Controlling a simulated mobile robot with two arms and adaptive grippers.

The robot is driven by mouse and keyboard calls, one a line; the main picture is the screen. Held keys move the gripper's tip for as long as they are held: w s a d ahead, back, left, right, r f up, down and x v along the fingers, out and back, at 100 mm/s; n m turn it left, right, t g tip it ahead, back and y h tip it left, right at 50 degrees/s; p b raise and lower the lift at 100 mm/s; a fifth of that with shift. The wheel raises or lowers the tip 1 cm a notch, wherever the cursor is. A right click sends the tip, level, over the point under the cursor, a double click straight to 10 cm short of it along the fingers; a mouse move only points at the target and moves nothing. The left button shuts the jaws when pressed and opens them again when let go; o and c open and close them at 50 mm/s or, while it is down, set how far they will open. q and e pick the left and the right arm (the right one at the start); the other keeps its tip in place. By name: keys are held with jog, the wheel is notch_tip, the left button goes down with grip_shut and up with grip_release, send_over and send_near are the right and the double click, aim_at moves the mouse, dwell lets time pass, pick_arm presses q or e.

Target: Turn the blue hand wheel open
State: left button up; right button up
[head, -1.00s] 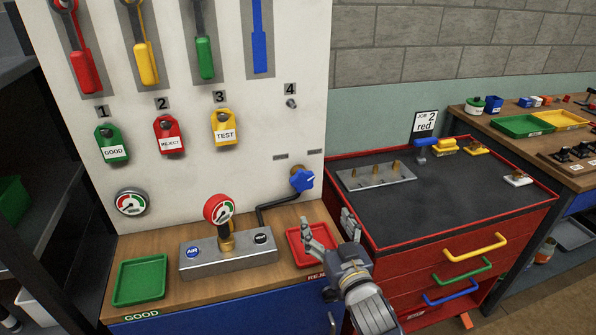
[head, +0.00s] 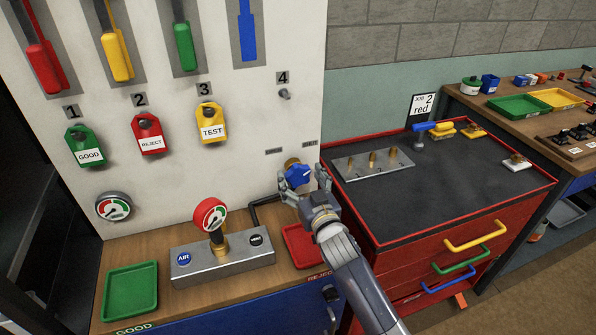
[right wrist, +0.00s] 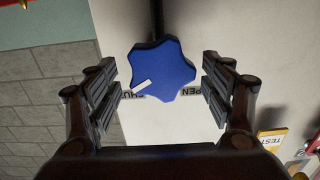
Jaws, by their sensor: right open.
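The blue hand wheel (head: 298,174) sits on a brass valve on the white panel, above the end of a black hose. In the right wrist view the wheel (right wrist: 163,70) is star-shaped with a white pointer mark, which lies toward the partly hidden SHUT label (right wrist: 131,95). The OPEN label (right wrist: 192,92) is on the other side, also partly covered. My right gripper (head: 305,180) is open, with one finger on each side of the wheel; gaps show between the fingers and the wheel. My left gripper is not in view.
A red tool cabinet (head: 455,225) stands close on the right. Tags hang on the panel to the left.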

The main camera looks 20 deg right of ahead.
jog(key=shift+w+r, duration=0.1)
jog(key=shift+w, duration=1)
jog(key=shift+c, duration=0.5)
jog(key=c, duration=1)
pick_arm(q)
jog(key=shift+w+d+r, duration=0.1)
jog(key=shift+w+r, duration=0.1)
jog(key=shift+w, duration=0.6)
pick_arm(e)
jog(key=shift+o, duration=0.2)
